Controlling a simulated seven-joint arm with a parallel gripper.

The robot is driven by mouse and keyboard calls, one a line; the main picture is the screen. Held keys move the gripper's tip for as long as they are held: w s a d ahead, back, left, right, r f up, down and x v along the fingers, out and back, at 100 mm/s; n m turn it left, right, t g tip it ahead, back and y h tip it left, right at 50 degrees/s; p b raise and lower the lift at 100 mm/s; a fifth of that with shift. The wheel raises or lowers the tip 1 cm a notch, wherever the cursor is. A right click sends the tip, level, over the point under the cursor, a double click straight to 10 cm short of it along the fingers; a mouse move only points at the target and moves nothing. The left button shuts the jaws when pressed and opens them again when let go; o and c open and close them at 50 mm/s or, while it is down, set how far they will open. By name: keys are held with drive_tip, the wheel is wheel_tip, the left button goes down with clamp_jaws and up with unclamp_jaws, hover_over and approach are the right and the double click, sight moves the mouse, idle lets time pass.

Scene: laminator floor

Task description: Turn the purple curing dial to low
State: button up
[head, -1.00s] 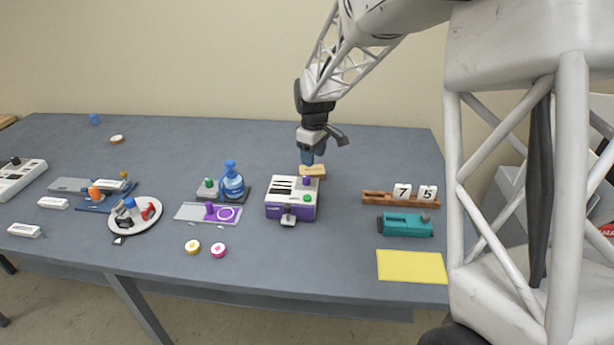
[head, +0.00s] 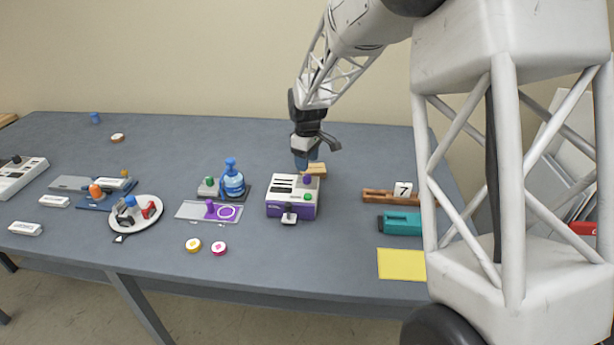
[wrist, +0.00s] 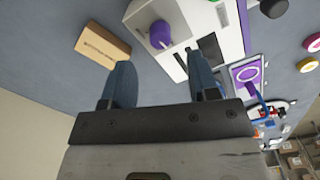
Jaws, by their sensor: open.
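The purple curing dial (head: 307,180) stands on top of a small white and purple box (head: 279,208), near its back right. It also shows in the wrist view (wrist: 160,34) as a purple knob, on the box's white top (wrist: 203,18). My gripper (head: 302,163) is open and empty, above the back edge of the box and close to the dial. In the wrist view my two blue fingers (wrist: 163,75) are spread, and the dial lies beyond their tips, between their lines. They appear apart from it. I cannot read a dial setting.
A tan wooden block (head: 318,169) lies behind the box, near my fingers. A green button (head: 307,197) and a front lever (head: 289,217) sit on the box.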

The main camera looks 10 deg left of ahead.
sight(307, 175)
drive_tip(key=shift+f, duration=3.05)
drive_tip(key=c, duration=0.9)
